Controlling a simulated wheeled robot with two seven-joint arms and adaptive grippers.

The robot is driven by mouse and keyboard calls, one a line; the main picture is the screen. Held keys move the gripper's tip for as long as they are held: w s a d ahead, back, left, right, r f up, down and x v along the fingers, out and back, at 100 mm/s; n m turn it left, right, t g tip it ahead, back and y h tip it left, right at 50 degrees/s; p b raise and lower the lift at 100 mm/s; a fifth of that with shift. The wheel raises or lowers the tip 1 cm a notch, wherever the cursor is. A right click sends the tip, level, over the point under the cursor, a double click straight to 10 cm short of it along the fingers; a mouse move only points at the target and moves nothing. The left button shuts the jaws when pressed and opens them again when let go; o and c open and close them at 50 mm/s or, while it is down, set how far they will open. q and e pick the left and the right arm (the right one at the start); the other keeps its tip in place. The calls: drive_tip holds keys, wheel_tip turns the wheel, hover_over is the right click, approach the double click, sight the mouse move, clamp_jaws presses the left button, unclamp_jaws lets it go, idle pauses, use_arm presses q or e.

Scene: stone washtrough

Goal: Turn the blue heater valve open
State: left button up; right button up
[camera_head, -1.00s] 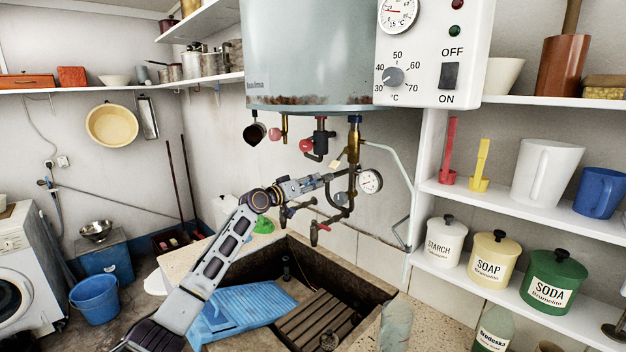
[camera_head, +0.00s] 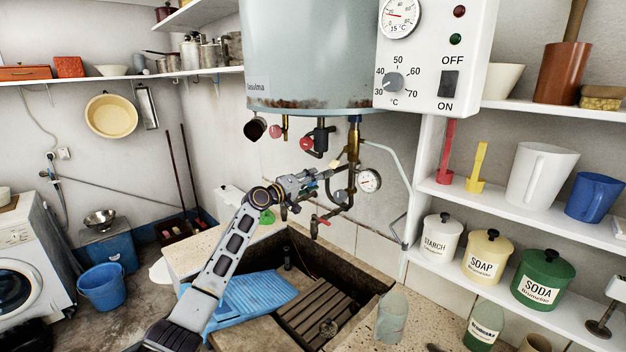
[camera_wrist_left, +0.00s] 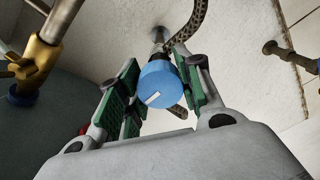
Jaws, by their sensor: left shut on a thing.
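The blue heater valve (camera_wrist_left: 158,82) is a round knob with a white mark on its face, seen in the left wrist view. The mark slants from lower left to upper right. My left gripper (camera_wrist_left: 163,68) is shut on the knob, with its green-padded fingers on either side. In the head view, my left gripper (camera_head: 325,177) is at the pipework under the heater (camera_head: 310,60), and the knob cannot be made out there. My right gripper is not in view.
A pressure gauge (camera_head: 369,180) and brass pipe (camera_head: 353,140) are close right of my gripper. Red-handled taps hang around it. The stone trough (camera_head: 345,262) lies below, with a blue washboard (camera_head: 250,303) at its left. Shelves with jars stand at the right.

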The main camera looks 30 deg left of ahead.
use_arm(q)
drive_tip(key=shift+d, duration=0.15)
drive_tip(key=o, duration=1.1)
drive_tip(key=shift+d, duration=0.1)
drive_tip(key=shift+c, duration=0.2)
drive_tip(key=shift+s+a, duration=0.2)
drive_tip(key=shift+s, duration=0.05)
drive_tip(key=v, duration=1.1)
drive_tip(key=shift+s, duration=0.25)
drive_tip(key=shift+s+r, duration=0.1)
